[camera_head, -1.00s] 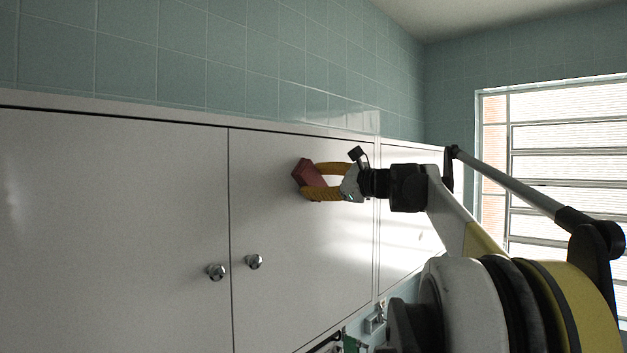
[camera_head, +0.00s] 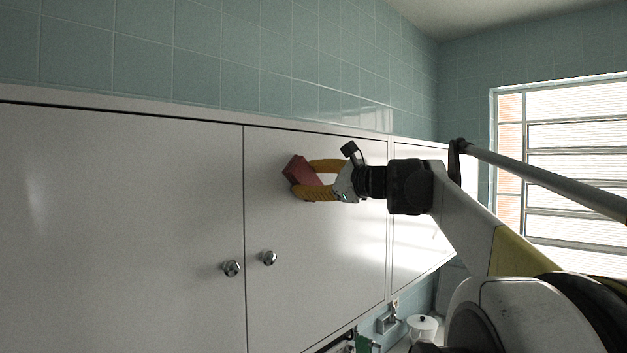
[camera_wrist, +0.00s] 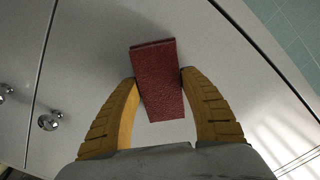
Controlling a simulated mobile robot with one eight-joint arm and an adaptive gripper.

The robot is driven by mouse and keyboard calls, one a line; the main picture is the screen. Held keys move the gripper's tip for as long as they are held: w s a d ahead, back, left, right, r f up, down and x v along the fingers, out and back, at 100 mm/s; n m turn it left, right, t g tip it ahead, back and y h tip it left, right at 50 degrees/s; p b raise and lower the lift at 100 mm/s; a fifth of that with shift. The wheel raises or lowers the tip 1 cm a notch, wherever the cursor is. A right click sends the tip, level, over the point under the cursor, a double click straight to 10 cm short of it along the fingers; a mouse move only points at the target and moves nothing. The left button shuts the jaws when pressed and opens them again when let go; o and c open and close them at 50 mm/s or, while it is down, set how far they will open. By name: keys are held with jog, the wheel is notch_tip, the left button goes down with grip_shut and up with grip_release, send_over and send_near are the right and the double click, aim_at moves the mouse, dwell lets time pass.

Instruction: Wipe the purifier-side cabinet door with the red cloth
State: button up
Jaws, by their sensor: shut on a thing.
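The red cloth (camera_head: 300,171) is a small folded block. My gripper (camera_head: 303,182) has yellow fingers and is shut on it. In the wrist view the cloth (camera_wrist: 158,80) sits tilted between the two fingertips (camera_wrist: 158,82). The cloth is in front of the upper part of a white cabinet door (camera_head: 320,240); I cannot tell whether it touches the surface. The door also fills the wrist view behind the cloth (camera_wrist: 95,60). The purifier is not recognisable in these frames.
Two round metal knobs (camera_head: 269,258) (camera_head: 232,268) stick out at the lower left. Another white door (camera_head: 120,200) lies to the left and a narrower one (camera_head: 418,215) to the right. A window (camera_head: 560,160) is at the far right. A white lidded pot (camera_head: 422,327) stands below.

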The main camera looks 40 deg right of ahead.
jog(key=shift+d, duration=0.1)
jog(key=shift+s+d, duration=0.1)
jog(key=shift+s, duration=0.15)
jog(key=shift+s+d, duration=0.15)
jog(key=shift+s, duration=2.5)
jog(key=s, duration=0.3)
jog(key=shift+d, duration=0.15)
jog(key=shift+f, duration=0.1)
